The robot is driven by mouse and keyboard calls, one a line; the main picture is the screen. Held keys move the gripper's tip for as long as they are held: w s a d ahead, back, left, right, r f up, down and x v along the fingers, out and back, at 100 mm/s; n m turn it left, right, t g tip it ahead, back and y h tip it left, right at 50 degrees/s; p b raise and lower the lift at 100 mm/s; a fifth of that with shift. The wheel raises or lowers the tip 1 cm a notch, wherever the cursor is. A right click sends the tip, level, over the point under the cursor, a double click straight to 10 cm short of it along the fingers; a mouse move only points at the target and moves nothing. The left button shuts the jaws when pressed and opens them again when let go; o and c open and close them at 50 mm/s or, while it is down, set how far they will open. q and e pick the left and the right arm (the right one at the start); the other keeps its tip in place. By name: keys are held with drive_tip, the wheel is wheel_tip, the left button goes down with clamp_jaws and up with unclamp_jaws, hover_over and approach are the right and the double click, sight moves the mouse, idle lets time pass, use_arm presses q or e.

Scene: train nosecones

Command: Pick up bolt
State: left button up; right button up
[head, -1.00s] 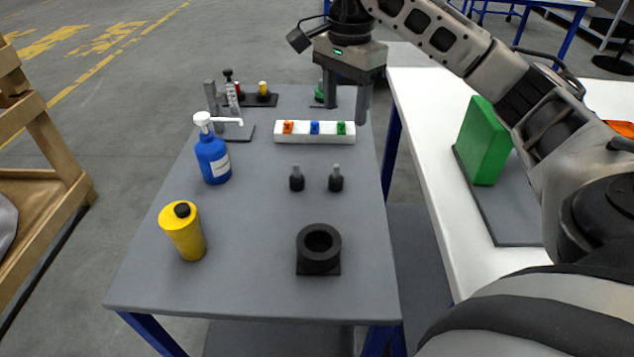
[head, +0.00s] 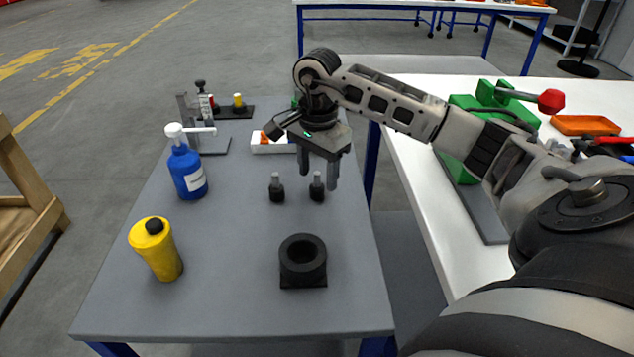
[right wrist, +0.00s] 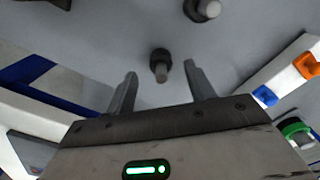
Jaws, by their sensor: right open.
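Two dark bolts with grey shanks stand upright on the grey table, the left bolt (head: 277,188) and the right bolt (head: 317,188). My right gripper (head: 318,180) is open and empty, its fingers pointing down over the right bolt. In the right wrist view a bolt (right wrist: 160,66) shows between the two spread fingertips (right wrist: 159,68), with no visible contact. The other bolt (right wrist: 207,9) is at the top edge of that view. My left gripper is not in view.
On the grey table (head: 220,300) are a black ring-shaped holder (head: 303,262), a yellow bottle (head: 158,252) and a blue pump bottle (head: 188,175). A white strip (head: 268,148) with coloured pieces lies behind the bolts, partly hidden by my gripper. A white table (head: 425,190) stands at right.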

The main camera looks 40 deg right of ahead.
sight(317, 173)
wheel_tip(317, 173, down, 4)
drive_tip(key=shift+w+r, duration=0.1)
drive_tip(key=shift+r, duration=0.1)
drive_tip(key=c, duration=1.1)
drive_tip(key=shift+o, duration=0.2)
